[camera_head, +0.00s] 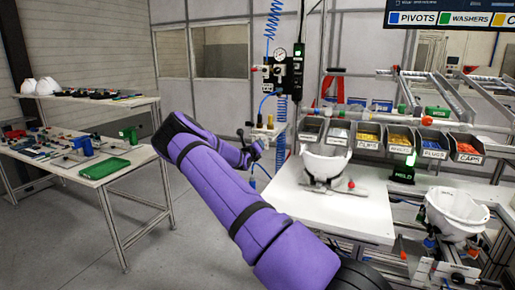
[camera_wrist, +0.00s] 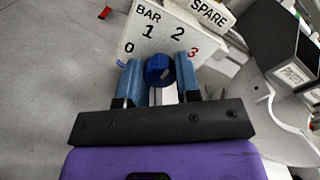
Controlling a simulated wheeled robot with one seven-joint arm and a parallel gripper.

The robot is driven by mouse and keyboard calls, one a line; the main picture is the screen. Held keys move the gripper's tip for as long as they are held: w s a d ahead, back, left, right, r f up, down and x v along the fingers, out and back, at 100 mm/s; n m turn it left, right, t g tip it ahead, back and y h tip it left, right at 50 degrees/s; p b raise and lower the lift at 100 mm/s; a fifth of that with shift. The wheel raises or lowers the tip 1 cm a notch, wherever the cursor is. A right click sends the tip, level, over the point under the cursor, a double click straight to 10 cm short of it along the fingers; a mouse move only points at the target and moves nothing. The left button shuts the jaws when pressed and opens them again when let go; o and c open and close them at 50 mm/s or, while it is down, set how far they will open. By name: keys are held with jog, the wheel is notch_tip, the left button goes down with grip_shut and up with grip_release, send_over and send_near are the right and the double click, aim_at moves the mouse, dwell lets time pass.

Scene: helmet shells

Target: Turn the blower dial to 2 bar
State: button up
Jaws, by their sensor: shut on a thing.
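The blower dial is a round blue knob (camera_wrist: 158,66) in front of a white plate (camera_wrist: 140,42) marked BAR with 0, 1, 2 and a red 3. My gripper (camera_wrist: 159,76) is shut on the knob, one blue finger on each side of it. The knob's pointer setting cannot be clearly read. In the head view my gripper (camera_head: 257,148) is small and reaches the unit left of the bench; the knob cannot be made out there. A round pressure gauge (camera_head: 280,55) sits above on the black panel, its reading too small to tell.
A blue coiled hose (camera_head: 281,130) hangs beside the unit. The white bench (camera_head: 340,205) to the right holds a white helmet shell (camera_head: 326,165), with several parts bins (camera_head: 369,136) behind. A side table (camera_head: 60,170) stands at left. Grey floor is free between.

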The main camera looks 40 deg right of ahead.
jog(key=o, duration=0.9)
jog(key=shift+o, duration=0.2)
jog(key=shift+a, duration=0.1)
jog(key=v, duration=1)
jog(key=shift+s+a, duration=0.15)
jog(key=shift+a, duration=0.15)
jog(key=shift+f, duration=0.1)
